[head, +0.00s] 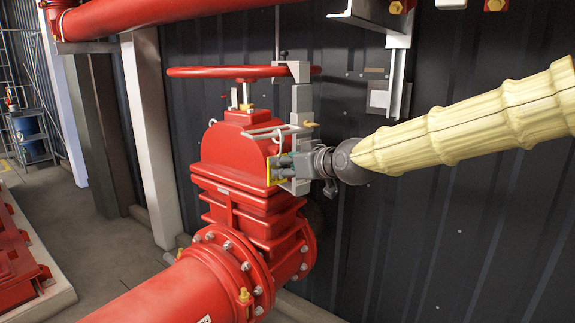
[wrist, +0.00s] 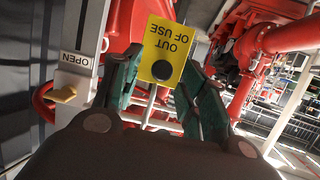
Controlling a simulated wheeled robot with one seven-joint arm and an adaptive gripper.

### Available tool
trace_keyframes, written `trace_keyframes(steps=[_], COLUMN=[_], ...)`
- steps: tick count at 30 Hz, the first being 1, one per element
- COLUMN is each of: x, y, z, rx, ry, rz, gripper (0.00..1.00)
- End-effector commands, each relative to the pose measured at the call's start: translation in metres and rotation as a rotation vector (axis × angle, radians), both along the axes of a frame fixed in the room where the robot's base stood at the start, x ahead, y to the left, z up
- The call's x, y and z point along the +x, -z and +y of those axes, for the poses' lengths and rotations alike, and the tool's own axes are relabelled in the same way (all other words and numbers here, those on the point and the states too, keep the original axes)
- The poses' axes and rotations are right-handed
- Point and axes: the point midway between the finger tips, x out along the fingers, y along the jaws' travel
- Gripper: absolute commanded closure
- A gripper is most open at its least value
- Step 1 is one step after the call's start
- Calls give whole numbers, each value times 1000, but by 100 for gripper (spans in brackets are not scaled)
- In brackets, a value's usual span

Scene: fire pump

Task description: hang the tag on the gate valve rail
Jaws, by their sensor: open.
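The yellow tag (wrist: 165,40) reads "OUT OF USE", upside down in the wrist view, with a round black piece on its face. It shows edge-on as a yellow strip in the head view (head: 271,171), just below the rail. My gripper (wrist: 160,68) is open, its green fingers spread on either side of the tag; whether they touch it is unclear. In the head view my gripper (head: 284,166) is at the valve's right side. The pale metal rail (head: 262,131) projects across the front of the red gate valve (head: 232,150). Whether the tag's hook is over the rail is not clear.
A red handwheel (head: 215,72) tops the valve. A grey upright post (head: 301,100) stands close to my gripper; the wrist view shows an OPEN label (wrist: 75,60) and a brass-coloured lever (wrist: 62,95) there. A large red pipe (head: 175,295) runs in front.

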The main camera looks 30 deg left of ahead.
Motion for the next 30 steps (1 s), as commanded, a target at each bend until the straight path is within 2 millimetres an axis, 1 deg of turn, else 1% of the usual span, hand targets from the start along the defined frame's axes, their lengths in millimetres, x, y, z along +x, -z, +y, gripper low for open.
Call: trace_keyframes(steps=[5, 15, 21, 25, 30], x=[-4, -24, -35, -39, -43], y=[-5, -21, -31, -34, -36], z=[-11, -60, -86, -98, -105], rx=[0, 1, 2, 1, 0], ry=[1, 1, 1, 1, 0], rz=[-2, -1, -1, -1, 0], gripper=[57, 57, 57, 57, 57])
